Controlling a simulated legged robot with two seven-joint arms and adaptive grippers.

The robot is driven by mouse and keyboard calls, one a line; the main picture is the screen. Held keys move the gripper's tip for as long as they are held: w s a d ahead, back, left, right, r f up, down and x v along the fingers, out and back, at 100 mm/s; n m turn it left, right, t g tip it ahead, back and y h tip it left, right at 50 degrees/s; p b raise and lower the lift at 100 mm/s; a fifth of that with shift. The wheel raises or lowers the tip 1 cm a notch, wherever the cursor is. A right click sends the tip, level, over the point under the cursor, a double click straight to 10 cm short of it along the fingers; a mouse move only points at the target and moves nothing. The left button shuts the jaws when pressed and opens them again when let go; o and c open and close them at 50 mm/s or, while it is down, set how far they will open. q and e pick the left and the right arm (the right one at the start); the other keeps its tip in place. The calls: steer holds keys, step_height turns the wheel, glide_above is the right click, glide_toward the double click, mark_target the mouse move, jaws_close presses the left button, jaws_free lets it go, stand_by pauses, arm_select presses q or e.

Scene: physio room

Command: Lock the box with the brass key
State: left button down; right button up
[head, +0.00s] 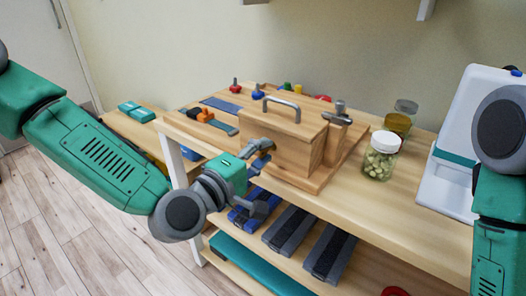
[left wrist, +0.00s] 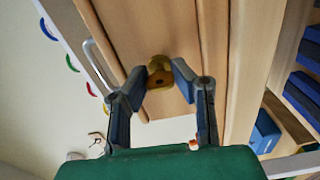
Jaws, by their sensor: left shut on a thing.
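The wooden box (head: 293,137) with a metal handle on its lid stands on a wooden board on the table. My left gripper (head: 262,156) is at the box's left front side. In the left wrist view, its two blue fingers (left wrist: 158,78) are shut on the brass key (left wrist: 158,70), right against the wooden face of the box (left wrist: 215,60). The fingers and the close angle hide the key's far end, so I cannot tell how far it is in a lock. My right gripper is outside the view; only its arm shows at the right edge.
A jar with a white lid (head: 381,155) and a second jar (head: 402,118) stand right of the box. A white device (head: 455,140) is farther right. Blue and grey items (head: 290,229) fill the shelf below.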

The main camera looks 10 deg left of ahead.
arm_select(q)
steer(key=shift+a+f+n, duration=0.1)
steer(key=shift+f+n, duration=0.2)
steer(key=shift+n, duration=0.1)
steer(key=c, duration=1.3)
jaws_free()
steer(key=shift+c, duration=0.2)
steer(key=shift+a+r, duration=0.1)
steer(key=shift+r, duration=0.05)
steer(key=v, duration=0.7)
steer(key=shift+s+a, duration=0.15)
